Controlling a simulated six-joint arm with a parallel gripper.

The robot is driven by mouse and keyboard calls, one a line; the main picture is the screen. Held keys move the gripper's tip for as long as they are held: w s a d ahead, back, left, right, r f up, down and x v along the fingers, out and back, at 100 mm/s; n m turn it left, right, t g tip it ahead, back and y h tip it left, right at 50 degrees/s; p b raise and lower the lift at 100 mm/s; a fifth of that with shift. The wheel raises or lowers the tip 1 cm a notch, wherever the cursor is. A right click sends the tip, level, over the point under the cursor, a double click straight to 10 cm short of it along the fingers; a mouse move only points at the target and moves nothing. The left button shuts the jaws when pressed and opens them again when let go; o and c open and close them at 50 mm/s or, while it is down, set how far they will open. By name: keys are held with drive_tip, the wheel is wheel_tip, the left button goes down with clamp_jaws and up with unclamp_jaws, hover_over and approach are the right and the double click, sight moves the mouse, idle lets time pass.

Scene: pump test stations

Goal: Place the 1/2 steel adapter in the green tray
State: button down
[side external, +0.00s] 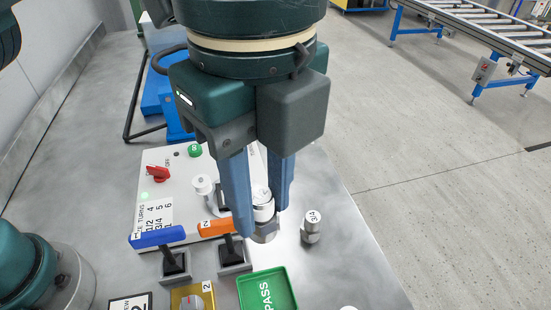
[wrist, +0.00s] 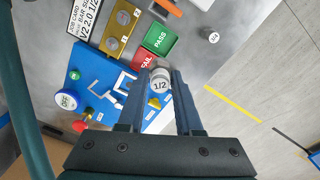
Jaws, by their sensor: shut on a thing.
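The 1/2 steel adapter (wrist: 159,84) is a short metal cylinder with a white top marked 1/2. It stands upright between the fingers of my gripper (wrist: 155,95). In the side view my gripper (side external: 260,205) points down with its blue fingers on either side of the adapter (side external: 263,208), shut on it. The near finger partly covers it, and I cannot tell whether its base touches the bench. The green tray (side external: 287,304), lettered PASS, lies in front of the gripper in the side view. In the wrist view the tray (wrist: 173,44) is beyond the adapter and looks empty.
A 3/4 adapter (side external: 311,228) stands right of my gripper. A red FAIL tray (wrist: 137,67) adjoins the green one. Blue (side external: 157,237) and orange (side external: 214,228) lever handles stand left of the fingers. A white panel (side external: 185,180) with a red knob is behind them.

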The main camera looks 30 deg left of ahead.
wheel_tip(320, 180, down, 18)
drive_tip(key=shift+f, duration=0.1)
idle(0.9)
drive_tip(key=c, duration=0.6)
unclamp_jaws()
